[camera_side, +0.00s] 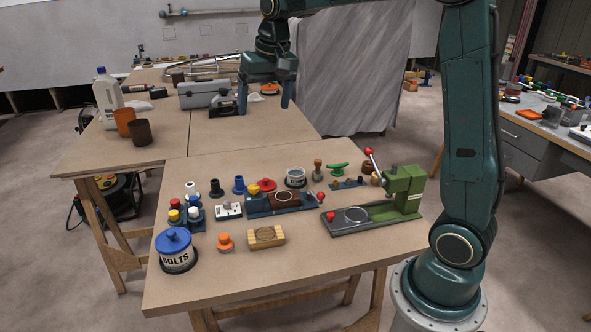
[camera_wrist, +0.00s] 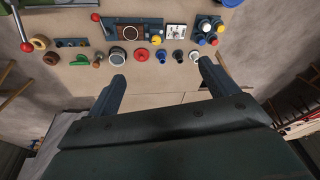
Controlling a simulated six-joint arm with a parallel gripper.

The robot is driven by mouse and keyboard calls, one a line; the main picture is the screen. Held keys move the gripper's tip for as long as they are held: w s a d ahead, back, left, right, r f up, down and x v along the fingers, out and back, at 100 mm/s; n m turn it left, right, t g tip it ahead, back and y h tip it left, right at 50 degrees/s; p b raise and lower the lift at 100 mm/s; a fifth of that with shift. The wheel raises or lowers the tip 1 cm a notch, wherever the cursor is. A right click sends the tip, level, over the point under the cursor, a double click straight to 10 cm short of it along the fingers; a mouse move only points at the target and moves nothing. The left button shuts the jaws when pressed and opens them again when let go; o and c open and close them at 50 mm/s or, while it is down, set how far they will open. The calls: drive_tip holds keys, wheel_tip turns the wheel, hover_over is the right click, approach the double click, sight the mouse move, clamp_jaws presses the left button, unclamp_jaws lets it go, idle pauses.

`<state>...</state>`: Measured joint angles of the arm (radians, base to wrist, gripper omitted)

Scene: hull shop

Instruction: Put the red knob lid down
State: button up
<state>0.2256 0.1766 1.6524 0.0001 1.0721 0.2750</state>
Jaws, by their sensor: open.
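A round red knobbed piece, which looks like the red knob lid (camera_side: 267,184), sits among the small parts on the near table, behind a blue fixture and left of a small labelled tin (camera_side: 295,178). In the wrist view the red piece (camera_wrist: 141,55) shows beside the round tin (camera_wrist: 117,57). My gripper (camera_side: 265,106) is open and empty, with its fingers pointing down, well above the tables. In the wrist view my gripper (camera_wrist: 162,72) has its two fingers wide apart with nothing between them; the red piece appears beyond the fingertips.
A green press with a red-tipped lever (camera_side: 404,192) stands at the right of the near table. A blue-lidded bolts tin (camera_side: 175,250), an orange knob (camera_side: 225,242) and a wooden block (camera_side: 266,237) stand in front. The near table's front right is bare.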

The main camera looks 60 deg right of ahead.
drive_tip(key=s+a+r+n+t, duration=0.1)
drive_tip(key=s+a, duration=0.2)
drive_tip(key=s, duration=0.3)
drive_tip(key=s+a+r+n, duration=0.2)
drive_tip(key=s+a, duration=0.1)
drive_tip(key=s, duration=0.4)
drive_tip(key=s+a+f+n+t, duration=0.1)
drive_tip(key=s+a+f, duration=0.1)
drive_tip(key=s, duration=0.4)
drive_tip(key=s+a+f+n, duration=0.1)
drive_tip(key=s+a+f, duration=0.1)
drive_tip(key=s, duration=0.5)
drive_tip(key=shift+f+n+t+y, duration=0.3)
drive_tip(key=shift+f+n+t, duration=0.1)
drive_tip(key=shift+f, duration=0.35)
